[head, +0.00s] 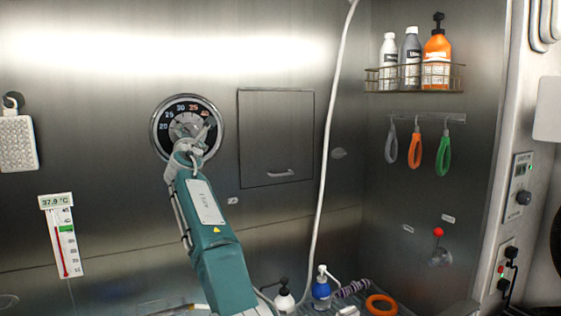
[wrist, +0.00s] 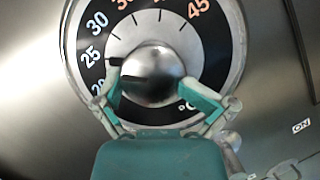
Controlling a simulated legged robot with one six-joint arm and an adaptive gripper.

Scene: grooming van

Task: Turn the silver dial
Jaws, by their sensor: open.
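The silver dial knob (wrist: 155,72) is round and shiny, at the centre of a round black gauge face (wrist: 215,55) with numbers from 20 to 45 in °C. A dark mark at its left edge points near 25. In the head view the gauge (head: 161,120) is on the metal back wall, its knob partly hidden by my arm. My gripper (wrist: 152,84) is open, with one finger on each side of the knob. Whether the fingers touch it I cannot tell. My gripper also shows in front of the gauge in the head view (head: 192,146).
A thermometer (head: 63,240) reading about 37.9 °C is at lower left. A hatch (head: 276,130) and a hanging hose (head: 331,120) are right of the gauge. A bottle rack (head: 415,84) is at upper right. Pump bottles (head: 321,290) stand below.

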